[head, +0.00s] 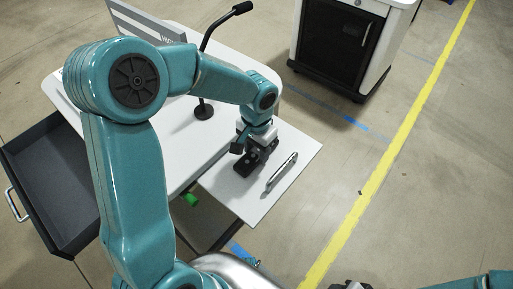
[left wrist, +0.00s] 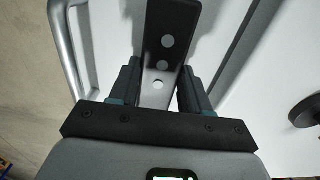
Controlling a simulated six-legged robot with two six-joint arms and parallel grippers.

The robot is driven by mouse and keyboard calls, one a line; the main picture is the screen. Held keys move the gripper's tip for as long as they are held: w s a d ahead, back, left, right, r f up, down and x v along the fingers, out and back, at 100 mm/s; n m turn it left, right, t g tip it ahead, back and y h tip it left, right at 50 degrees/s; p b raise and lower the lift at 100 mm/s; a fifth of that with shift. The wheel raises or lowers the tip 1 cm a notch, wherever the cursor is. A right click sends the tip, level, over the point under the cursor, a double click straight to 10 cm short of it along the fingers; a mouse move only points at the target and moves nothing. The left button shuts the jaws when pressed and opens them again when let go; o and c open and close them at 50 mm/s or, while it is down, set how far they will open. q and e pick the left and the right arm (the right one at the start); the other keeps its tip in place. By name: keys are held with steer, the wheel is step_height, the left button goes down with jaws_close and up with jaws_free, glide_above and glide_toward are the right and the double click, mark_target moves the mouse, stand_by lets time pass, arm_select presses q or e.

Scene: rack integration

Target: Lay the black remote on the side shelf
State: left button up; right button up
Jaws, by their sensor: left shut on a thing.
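My left gripper (head: 252,156) is low over the side shelf (head: 301,150), a white panel at the right of the white table. It is shut on the black remote (left wrist: 172,54), a long dark bar with pale round spots, which shows between the two fingers in the left wrist view. In the head view the dark remote and fingers blend together close to the shelf surface. I cannot tell whether the remote touches the shelf. At the bottom edge of the head view, a small part of what looks like my right gripper (head: 350,286) shows; its fingers are not clear.
A silver handle (head: 281,172) lies along the shelf beside the gripper. A microphone stand (head: 203,109) stands on the white table (head: 215,60). An open dark drawer (head: 50,175) juts out at left. A cabinet (head: 335,45) stands behind.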

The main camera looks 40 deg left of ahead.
arm_select(q)
steer(key=shift+f+b, duration=0.3)
steer(key=shift+f, duration=0.05)
steer(key=o, duration=1.2)
steer(key=shift+c, duration=0.2)
step_height(320, 180, up, 16)
steer(key=p, duration=0.2)
steer(key=shift+r, duration=0.2)
